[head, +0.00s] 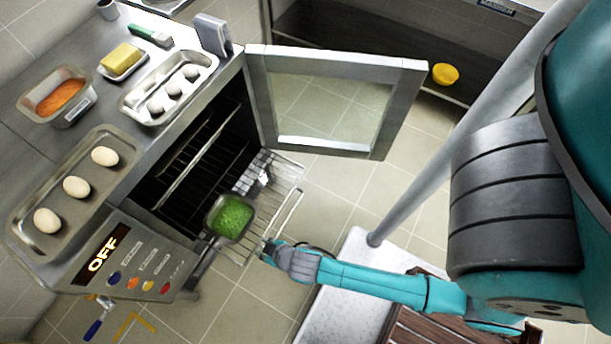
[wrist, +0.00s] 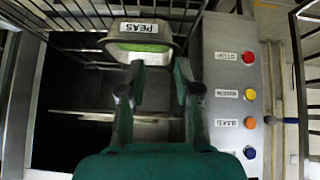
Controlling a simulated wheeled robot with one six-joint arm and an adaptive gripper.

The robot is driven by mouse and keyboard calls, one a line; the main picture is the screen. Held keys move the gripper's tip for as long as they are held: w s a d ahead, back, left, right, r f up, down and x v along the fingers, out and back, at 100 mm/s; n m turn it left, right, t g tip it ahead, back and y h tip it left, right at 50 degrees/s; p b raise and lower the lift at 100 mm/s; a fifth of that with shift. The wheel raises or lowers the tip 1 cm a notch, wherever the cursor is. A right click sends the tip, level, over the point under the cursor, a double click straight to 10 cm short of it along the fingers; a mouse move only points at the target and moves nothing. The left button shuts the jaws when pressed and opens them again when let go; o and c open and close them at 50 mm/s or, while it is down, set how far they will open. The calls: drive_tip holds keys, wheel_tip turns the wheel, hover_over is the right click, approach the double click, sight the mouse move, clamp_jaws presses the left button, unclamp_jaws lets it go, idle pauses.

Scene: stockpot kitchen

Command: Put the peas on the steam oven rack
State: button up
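The peas are bright green and sit in a grey metal container (head: 232,217), which appears over the pulled-out oven rack (head: 284,180) in front of the open oven. I cannot tell whether it rests fully on the rack. In the wrist view the same container (wrist: 140,31) has a white PEAS label and is just beyond my fingertips. My gripper (wrist: 159,80) is open, with its two teal fingers apart and nothing visible between them. In the head view my gripper (head: 268,251) is beside the rack's near edge, right of and below the container.
The oven door (head: 335,62) stands open behind the rack. The control panel (head: 133,268) reads OFF. The counter holds an egg tray (head: 112,192), an orange-filled tin (head: 40,92), a butter dish (head: 122,74) and another tray (head: 136,103). A yellow bowl (head: 445,74) sits at back right.

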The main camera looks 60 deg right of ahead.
drive_tip(key=s+d+r+t, duration=0.1)
drive_tip(key=s+r+t, duration=0.1)
drive_tip(key=s+r, duration=0.4)
drive_tip(key=s+d+r+t, duration=0.1)
drive_tip(key=s+r, duration=0.5)
drive_tip(key=r, duration=0.7)
drive_tip(key=s+d+r+m+t, duration=0.1)
drive_tip(key=s+r+t, duration=0.3)
drive_tip(key=r, duration=0.6)
drive_tip(key=s, duration=0.2)
drive_tip(key=shift+s+d+r, duration=0.25)
drive_tip(key=shift+s+d, duration=0.15)
